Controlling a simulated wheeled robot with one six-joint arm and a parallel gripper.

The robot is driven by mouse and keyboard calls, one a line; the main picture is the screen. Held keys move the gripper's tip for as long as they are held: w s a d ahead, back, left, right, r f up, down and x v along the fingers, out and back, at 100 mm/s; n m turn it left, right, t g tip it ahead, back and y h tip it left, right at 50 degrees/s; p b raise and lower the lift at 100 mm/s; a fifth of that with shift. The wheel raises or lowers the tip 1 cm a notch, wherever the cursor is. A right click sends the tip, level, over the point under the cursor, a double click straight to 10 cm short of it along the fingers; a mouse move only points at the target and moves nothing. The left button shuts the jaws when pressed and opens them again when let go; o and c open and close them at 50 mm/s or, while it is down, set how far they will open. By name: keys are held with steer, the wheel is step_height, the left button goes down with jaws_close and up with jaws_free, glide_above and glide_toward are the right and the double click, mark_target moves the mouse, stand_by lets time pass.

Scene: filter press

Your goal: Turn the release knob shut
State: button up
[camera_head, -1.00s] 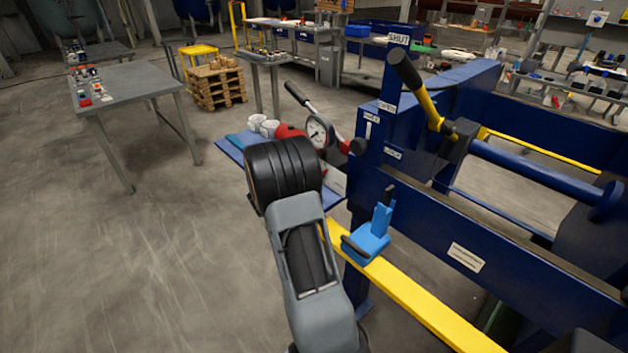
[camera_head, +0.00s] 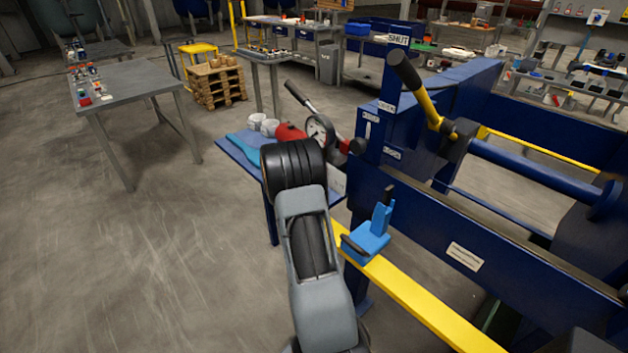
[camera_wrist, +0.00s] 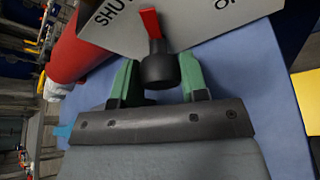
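The release knob (camera_wrist: 159,70) is a dark round knob with a red pointer (camera_wrist: 150,22) in the wrist view. The pointer aims up the picture, between the lettering "SHUT" at left and "OP", cut off, at right on a pale plate (camera_wrist: 192,22). My gripper (camera_wrist: 160,72) has two green fingers, one on each side of the knob, spread about as wide as it. Any contact is hard to make out. In the head view my wrist (camera_head: 292,168) hides the knob and my fingers.
A red cylinder (camera_wrist: 72,52) lies close at left in the wrist view. In the head view a pressure gauge (camera_head: 320,130) and a black-gripped lever (camera_head: 300,95) stand just beyond my wrist. The blue press frame (camera_head: 450,235) and a yellow rail (camera_head: 420,305) are at right.

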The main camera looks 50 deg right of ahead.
steer(key=c, duration=0.4)
steer(key=shift+o, duration=0.2)
steer(key=shift+r+n+g+p, duration=0.15)
steer(key=shift+n+g+p, duration=0.65)
steer(key=shift+n+p, duration=0.4)
steer(key=shift+w+n+g+p, duration=0.1)
steer(key=shift+n+g+p, duration=0.4)
steer(key=shift+n+p, duration=0.25)
steer(key=shift+y, duration=0.3)
steer(key=o, duration=0.6)
